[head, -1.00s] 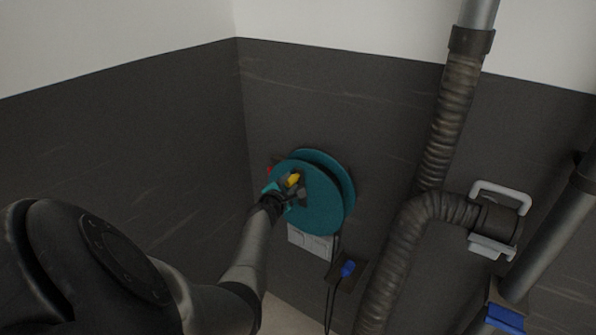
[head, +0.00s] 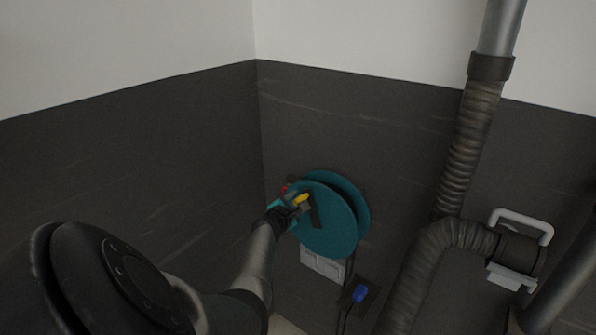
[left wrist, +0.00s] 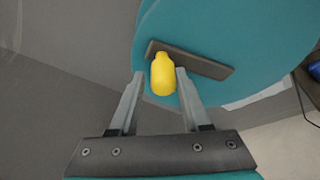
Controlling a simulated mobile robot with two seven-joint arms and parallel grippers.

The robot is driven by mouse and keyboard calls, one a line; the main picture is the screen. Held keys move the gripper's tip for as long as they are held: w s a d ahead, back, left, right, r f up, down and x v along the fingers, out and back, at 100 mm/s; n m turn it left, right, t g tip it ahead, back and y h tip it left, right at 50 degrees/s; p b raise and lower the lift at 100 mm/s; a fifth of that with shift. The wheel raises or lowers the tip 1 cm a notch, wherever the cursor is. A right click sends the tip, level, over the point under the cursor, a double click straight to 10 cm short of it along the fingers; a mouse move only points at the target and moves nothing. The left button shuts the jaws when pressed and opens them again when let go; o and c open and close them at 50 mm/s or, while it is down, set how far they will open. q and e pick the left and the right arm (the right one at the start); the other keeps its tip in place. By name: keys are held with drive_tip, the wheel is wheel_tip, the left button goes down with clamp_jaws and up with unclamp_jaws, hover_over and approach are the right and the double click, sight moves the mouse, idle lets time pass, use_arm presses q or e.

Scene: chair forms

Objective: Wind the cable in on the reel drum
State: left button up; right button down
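The teal reel drum (head: 335,228) is mounted on the dark wall near the corner. A dark crank bar (head: 315,216) lies across its face, with a yellow knob (head: 301,199) at its upper-left end. In the left wrist view the knob (left wrist: 163,75) sits between the fingers of my left gripper (left wrist: 160,76). The fingers are apart, with a visible gap beside the knob, so the gripper looks open around it. In the head view my left gripper (head: 292,206) reaches the knob from the lower left. A black cable with a blue plug (head: 361,293) hangs below the drum. My right gripper is out of view.
A ribbed dark hose (head: 455,178) and grey pipes run down the wall to the right of the drum. A light handle (head: 522,222) is fixed near the hose end. A pale box (head: 322,263) sits under the drum. The wall left of the drum is bare.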

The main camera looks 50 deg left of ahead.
use_arm(q)
drive_tip(key=shift+o, duration=0.9)
drive_tip(key=shift+d+f, duration=0.1)
drive_tip(key=p+v, duration=0.5)
drive_tip(key=v, duration=1)
drive_tip(key=shift+p, duration=0.35)
drive_tip(key=shift+s, duration=0.1)
